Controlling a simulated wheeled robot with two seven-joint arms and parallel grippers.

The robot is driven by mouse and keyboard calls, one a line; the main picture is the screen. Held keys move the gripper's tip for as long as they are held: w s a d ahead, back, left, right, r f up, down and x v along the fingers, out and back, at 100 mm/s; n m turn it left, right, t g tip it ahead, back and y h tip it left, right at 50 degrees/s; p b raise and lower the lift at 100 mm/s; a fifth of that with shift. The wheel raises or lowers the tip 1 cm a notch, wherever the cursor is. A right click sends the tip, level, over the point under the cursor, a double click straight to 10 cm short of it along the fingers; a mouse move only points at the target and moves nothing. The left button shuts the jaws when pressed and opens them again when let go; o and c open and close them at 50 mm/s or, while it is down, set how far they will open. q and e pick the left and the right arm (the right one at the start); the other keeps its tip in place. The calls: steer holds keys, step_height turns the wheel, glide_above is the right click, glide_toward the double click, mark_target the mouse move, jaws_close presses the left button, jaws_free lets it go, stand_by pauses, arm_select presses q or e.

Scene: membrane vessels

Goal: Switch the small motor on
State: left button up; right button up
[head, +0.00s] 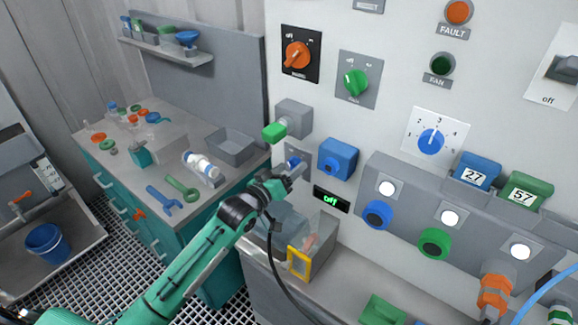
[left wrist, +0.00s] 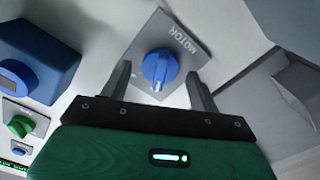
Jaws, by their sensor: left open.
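The motor switch is a blue rotary knob (left wrist: 158,68) on a grey plate (left wrist: 187,38) marked MOTOR in the left wrist view. A pale mark shows on the knob's lower end. In the head view the knob (head: 293,163) sits low on the white panel, partly hidden by my gripper. My left gripper (left wrist: 158,84) is open, with a finger on either side of the knob in the picture; whether they touch it I cannot tell. In the head view the left gripper (head: 290,175) is right at the knob. A small display (head: 331,199) reads "off" in green. My right gripper does not show.
A blue box (head: 338,158) juts out right of the knob, and a grey box with a green front (head: 291,118) juts out above it. Below stands a clear bin (head: 313,250) with a yellow frame. A workbench with tools (head: 165,198) is on the left.

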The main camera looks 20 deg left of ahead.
arm_select(q)
steer(key=shift+w+d, duration=0.1)
steer(key=shift+w, duration=0.15)
steer(key=c, duration=0.9)
steer(key=shift+c, duration=0.2)
